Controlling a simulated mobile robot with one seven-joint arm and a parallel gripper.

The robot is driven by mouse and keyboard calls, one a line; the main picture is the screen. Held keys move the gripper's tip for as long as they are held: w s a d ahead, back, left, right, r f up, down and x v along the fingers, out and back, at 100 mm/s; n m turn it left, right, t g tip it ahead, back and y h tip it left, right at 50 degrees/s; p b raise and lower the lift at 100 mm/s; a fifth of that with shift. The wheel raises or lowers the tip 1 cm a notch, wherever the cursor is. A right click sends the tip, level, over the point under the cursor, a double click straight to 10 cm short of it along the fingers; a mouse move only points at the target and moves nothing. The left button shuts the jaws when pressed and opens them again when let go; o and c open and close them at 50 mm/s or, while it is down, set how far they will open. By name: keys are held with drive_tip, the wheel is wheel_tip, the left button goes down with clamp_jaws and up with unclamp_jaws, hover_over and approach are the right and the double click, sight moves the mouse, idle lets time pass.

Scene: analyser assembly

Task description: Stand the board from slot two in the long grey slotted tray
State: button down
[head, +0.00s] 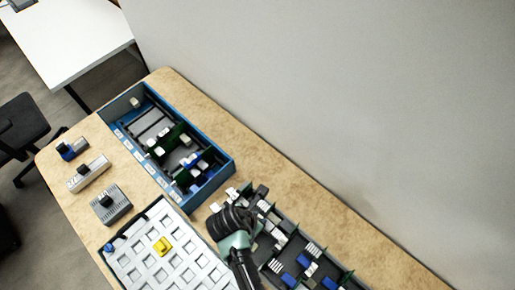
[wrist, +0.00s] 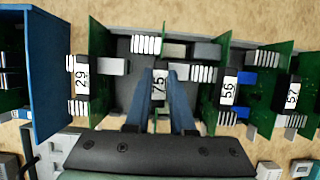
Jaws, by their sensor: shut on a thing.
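My gripper (wrist: 161,72) is shut on a board with a white label reading 75 (wrist: 160,90). The fingers clasp it from both sides, and its white and grey connectors stick out past them. The held board is over the long grey slotted tray (wrist: 122,95), between the green board labelled 29 (wrist: 82,76) and the green board labelled 56 (wrist: 228,88). A board labelled 57 (wrist: 292,94) stands further right. In the head view my gripper (head: 234,228) covers the tray's near-left part and hides the held board. Whether its lower edge sits in a slot cannot be told.
A blue case (head: 222,181) with several boards lies just beyond the tray; its wall (wrist: 50,75) is left in the wrist view. A white grid tray (head: 150,275) with a yellow block (head: 162,246) lies front left. A grey block (head: 111,204) is left. A wall rises behind.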

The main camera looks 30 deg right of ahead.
drive_tip(key=c, duration=0.7)
unclamp_jaws()
drive_tip(key=shift+o, duration=0.2)
drive_tip(key=shift+o, duration=0.4)
drive_tip(key=shift+r+p, duration=2)
drive_tip(key=shift+p, duration=0.65)
wheel_tip(320, 180, up, 7)
drive_tip(key=p, duration=0.7)
idle(0.4)
drive_tip(key=shift+f, duration=0.1)
